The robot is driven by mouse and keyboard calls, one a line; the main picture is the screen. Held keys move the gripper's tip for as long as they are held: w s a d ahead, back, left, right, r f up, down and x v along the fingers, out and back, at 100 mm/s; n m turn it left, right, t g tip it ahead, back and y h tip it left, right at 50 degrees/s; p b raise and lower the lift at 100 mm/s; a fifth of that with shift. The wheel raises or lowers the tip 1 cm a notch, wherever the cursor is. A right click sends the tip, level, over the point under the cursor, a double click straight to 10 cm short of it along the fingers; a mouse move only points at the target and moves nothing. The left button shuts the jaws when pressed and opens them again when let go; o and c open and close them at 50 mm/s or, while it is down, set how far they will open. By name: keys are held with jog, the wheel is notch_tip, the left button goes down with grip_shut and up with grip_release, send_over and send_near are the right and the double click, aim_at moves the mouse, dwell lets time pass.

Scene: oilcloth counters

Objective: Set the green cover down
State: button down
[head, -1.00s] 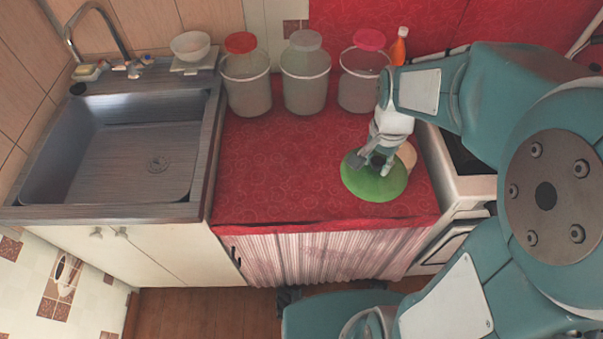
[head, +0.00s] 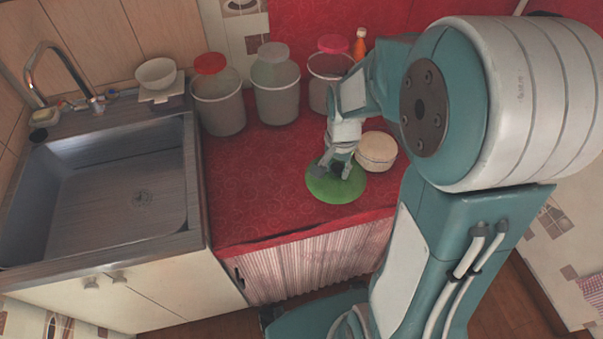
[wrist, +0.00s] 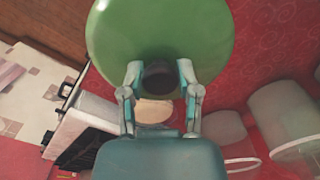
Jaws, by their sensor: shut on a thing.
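The green cover (head: 337,187) is a round disc low over the red counter, near its front edge. I cannot tell whether it touches the cloth. My gripper (head: 334,169) is above the cover, shut on its dark knob. In the wrist view the cover (wrist: 160,28) spreads out beyond the fingertips, and my gripper (wrist: 160,80) has a finger on each side of the dark knob. A pale round pot (head: 377,151) stands just behind and right of the cover, and its pale top shows.
Three lidded jars, a left jar (head: 219,108), a middle jar (head: 277,98) and a right jar (head: 323,82), stand along the back, with an orange bottle (head: 360,46) beside them. A sink (head: 110,190) lies left. The red counter (head: 245,185) is clear left of the cover.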

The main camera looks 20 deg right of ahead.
aim_at(315, 161)
jog(key=w+a+f, duration=0.1)
jog(key=w+a, duration=0.1)
jog(key=w, duration=0.1)
jog(key=w+a+f, duration=0.1)
jog(key=w, duration=0.1)
jog(key=shift+w+a+f, duration=0.1)
jog(key=shift+a+f, duration=0.2)
jog(key=w+f, duration=0.1)
jog(key=w+a+f, duration=0.1)
jog(key=f, duration=0.1)
jog(key=w+f, duration=0.1)
jog(key=shift+w+a+f, duration=0.3)
jog(key=shift+w+f, duration=0.05)
jog(key=shift+f, duration=0.05)
jog(key=shift+w+f, duration=0.35)
jog(key=shift+f, duration=0.05)
jog(key=f, duration=0.3)
jog(key=shift+w+a+f, duration=0.15)
jog(key=shift+a+f, duration=0.1)
jog(key=shift+a, duration=0.05)
jog(key=shift+c, duration=1.6)
grip_release()
jog(key=shift+d, duration=0.1)
